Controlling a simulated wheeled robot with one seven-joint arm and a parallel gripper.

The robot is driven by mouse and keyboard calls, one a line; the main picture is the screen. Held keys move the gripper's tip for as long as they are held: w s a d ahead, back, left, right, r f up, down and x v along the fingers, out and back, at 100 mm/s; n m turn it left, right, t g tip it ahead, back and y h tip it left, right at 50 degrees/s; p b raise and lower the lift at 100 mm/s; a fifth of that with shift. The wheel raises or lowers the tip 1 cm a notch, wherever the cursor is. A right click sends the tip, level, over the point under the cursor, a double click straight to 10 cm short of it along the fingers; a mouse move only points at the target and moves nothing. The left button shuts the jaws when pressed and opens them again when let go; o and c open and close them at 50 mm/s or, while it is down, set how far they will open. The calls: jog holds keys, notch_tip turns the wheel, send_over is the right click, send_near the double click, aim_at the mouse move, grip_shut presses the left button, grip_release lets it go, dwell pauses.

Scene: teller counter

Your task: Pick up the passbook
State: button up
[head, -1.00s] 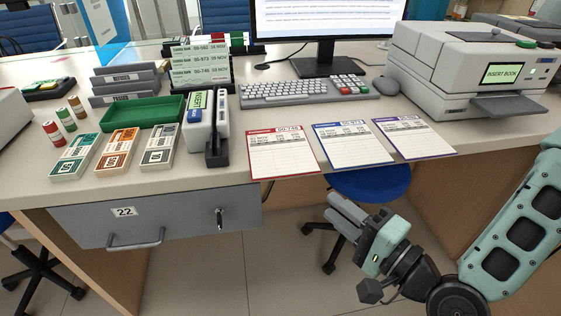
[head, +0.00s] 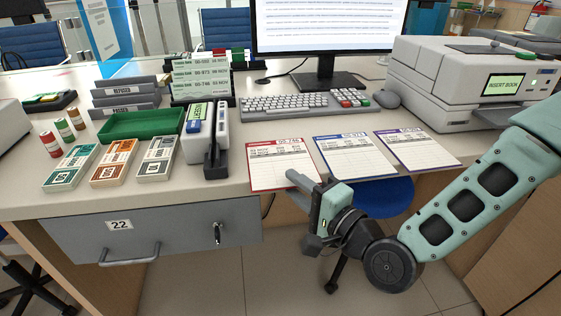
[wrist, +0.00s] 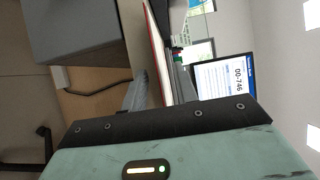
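Three flat booklets lie in a row along the counter's front edge in the head view: a red-bordered passbook (head: 280,162) numbered 00-746, a blue-bordered one (head: 352,157) and a purple-bordered one (head: 417,150). My gripper (head: 298,188) is at the front edge by the red one's near right corner, partly covering that corner. In the wrist view my gripper (wrist: 158,90) has its two fingers apart, with the red passbook's thin edge (wrist: 157,38) seen in line with the gap. Nothing is held; I cannot tell if the fingers touch it.
Keyboard (head: 290,106), monitor (wrist: 225,85) and printer (head: 465,85) are behind. The drawer (head: 150,230) is below left; a blue stool (head: 385,195) is under the counter.

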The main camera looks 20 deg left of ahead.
grip_shut()
notch_tip(320, 180, up, 10)
jog(key=p, duration=0.2)
dwell(0.4)
dwell(0.5)
